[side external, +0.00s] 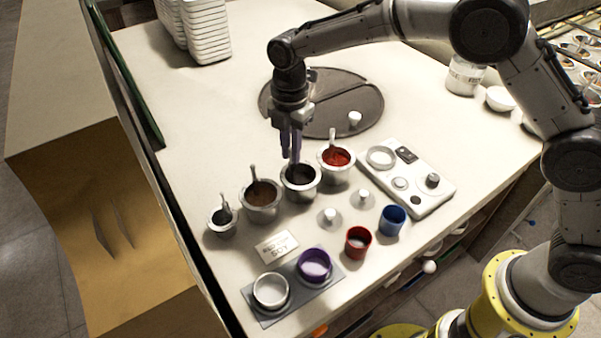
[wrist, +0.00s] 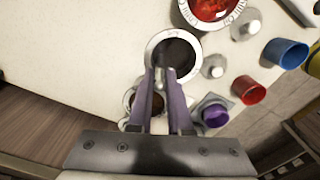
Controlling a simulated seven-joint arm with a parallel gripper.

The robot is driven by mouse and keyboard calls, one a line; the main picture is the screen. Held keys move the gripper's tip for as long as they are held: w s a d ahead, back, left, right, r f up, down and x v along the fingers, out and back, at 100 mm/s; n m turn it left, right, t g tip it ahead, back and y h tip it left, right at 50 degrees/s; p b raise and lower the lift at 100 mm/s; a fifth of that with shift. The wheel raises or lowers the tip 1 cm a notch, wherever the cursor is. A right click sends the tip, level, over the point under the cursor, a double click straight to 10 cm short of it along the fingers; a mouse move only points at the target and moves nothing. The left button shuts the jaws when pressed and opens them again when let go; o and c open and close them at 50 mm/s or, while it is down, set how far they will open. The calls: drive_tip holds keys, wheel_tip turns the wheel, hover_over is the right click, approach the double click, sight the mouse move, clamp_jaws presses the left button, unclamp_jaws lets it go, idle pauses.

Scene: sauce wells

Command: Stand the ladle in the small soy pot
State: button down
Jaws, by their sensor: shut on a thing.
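My gripper (side external: 291,158) points down over the rim of a metal pot of dark sauce (side external: 300,183). Its purple fingers are shut on a thin ladle (side external: 296,166), mostly hidden by the fingers. The ladle's lower end appears to be in or just above that pot; I cannot tell which. In the wrist view, the fingertips (wrist: 169,76) reach the near rim of the dark pot (wrist: 174,54). A smaller metal pot (side external: 222,228) stands at the left end of the row with a handle sticking up. A card reading SOY (side external: 276,247) lies in front.
A brown sauce pot (side external: 262,213) and a red sauce pot (side external: 336,171), each with a ladle, flank the dark pot. In front are knobbed lids (side external: 330,216), a red cup (side external: 358,243), a blue cup (side external: 392,220) and a grey tray (side external: 292,292) with two cups.

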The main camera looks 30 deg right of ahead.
drive_tip(key=shift+f, duration=0.3)
idle(0.6)
drive_tip(key=shift+c, duration=0.6)
unclamp_jaws()
drive_tip(key=shift+r, duration=0.1)
drive_tip(key=shift+r, duration=4.45)
